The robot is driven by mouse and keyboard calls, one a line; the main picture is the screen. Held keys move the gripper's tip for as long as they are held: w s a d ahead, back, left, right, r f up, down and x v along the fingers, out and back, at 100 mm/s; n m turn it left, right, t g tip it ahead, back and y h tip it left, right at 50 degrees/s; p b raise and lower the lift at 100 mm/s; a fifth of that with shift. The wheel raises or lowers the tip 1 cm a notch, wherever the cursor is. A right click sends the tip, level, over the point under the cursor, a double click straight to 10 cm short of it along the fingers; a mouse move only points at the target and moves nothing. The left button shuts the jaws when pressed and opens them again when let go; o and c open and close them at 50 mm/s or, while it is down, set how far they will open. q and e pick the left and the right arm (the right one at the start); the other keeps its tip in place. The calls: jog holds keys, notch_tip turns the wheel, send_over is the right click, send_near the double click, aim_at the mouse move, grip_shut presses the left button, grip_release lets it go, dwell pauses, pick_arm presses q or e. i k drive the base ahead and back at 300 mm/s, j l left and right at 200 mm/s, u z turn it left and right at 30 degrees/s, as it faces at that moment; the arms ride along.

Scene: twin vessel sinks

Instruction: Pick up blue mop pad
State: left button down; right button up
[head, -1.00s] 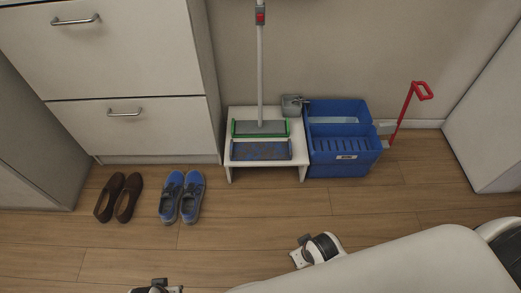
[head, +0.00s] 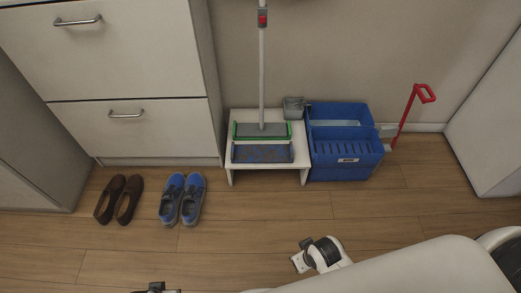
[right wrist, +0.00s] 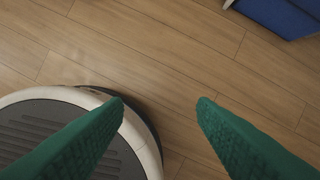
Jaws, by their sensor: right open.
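The blue mop pad (head: 262,153) lies flat on the front of a low white stool (head: 238,174), its blue surface mottled with grey-brown. Just behind it a green-edged mop head (head: 262,130) stands on the stool with its pole upright. My right gripper shows in the right wrist view (right wrist: 160,103) with two green fingers apart and nothing between them. In the head view the right arm's end is low in the picture, over the floor and well in front of the stool. A dark end of what seems my left gripper (head: 156,288) is cut off by the bottom edge.
A blue bucket (head: 345,165) with a red-handled tool (head: 411,112) stands right of the stool. A small grey container (head: 293,107) is at the stool's back right. Brown shoes (head: 119,198) and blue shoes (head: 182,198) sit on the floor at left. Floor in front of the stool is clear.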

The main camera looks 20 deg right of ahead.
aim_at(245, 153)
jog(key=i+j, duration=0.4)
jog(key=i, duration=0.2)
jog(key=i+j+z, duration=0.15)
jog(key=i+j, duration=0.25)
jog(key=i, duration=0.15)
